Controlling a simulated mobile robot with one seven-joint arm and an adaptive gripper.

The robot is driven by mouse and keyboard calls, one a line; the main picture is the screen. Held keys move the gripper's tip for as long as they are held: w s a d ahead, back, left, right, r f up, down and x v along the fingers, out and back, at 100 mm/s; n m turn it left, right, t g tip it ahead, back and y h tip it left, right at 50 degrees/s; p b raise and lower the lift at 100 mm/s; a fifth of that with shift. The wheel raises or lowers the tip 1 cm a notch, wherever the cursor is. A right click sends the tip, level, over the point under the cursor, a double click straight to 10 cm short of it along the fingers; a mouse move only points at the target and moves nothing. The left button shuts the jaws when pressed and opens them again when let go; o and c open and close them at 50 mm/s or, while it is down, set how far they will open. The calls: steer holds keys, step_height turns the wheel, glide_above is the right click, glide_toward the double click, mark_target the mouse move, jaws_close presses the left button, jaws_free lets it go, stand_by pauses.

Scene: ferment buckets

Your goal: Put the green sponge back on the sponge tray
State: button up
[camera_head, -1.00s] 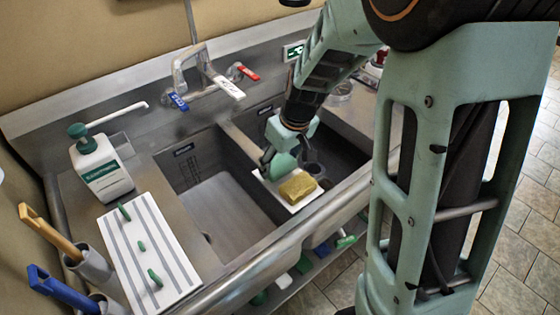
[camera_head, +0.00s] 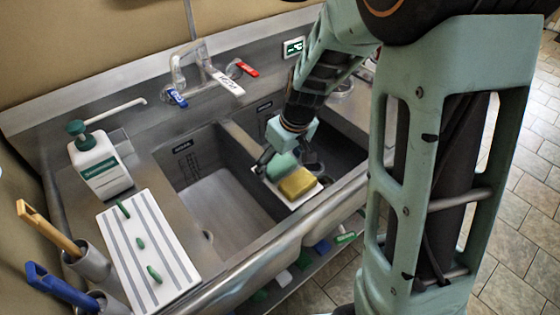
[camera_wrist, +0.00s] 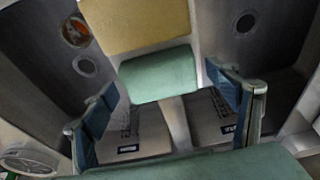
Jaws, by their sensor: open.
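The green sponge (camera_head: 282,167) lies beside the yellow sponge (camera_head: 297,183), at the back end of the white sponge tray (camera_head: 296,205) over the sink divider. In the wrist view the green sponge (camera_wrist: 158,75) sits flat-looking and close against the yellow sponge (camera_wrist: 135,22). My gripper (camera_head: 284,162) is around the green sponge's back end in the head view. In the wrist view its two fingers (camera_wrist: 170,105) are spread wide, with gaps between them and the sponge. The underside of the green sponge is hidden, so its contact with the tray cannot be seen.
Two sink basins lie either side of the divider; the left basin (camera_head: 225,210) looks empty. A faucet (camera_head: 205,70) stands behind. A soap bottle (camera_head: 98,160), a striped white board (camera_head: 145,250) and brush holders (camera_head: 90,262) are at left. The metal front rail (camera_head: 265,245) runs nearby.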

steer(key=v, duration=1.2)
steer(key=shift+r, duration=0.15)
steer(key=shift+p, duration=0.3)
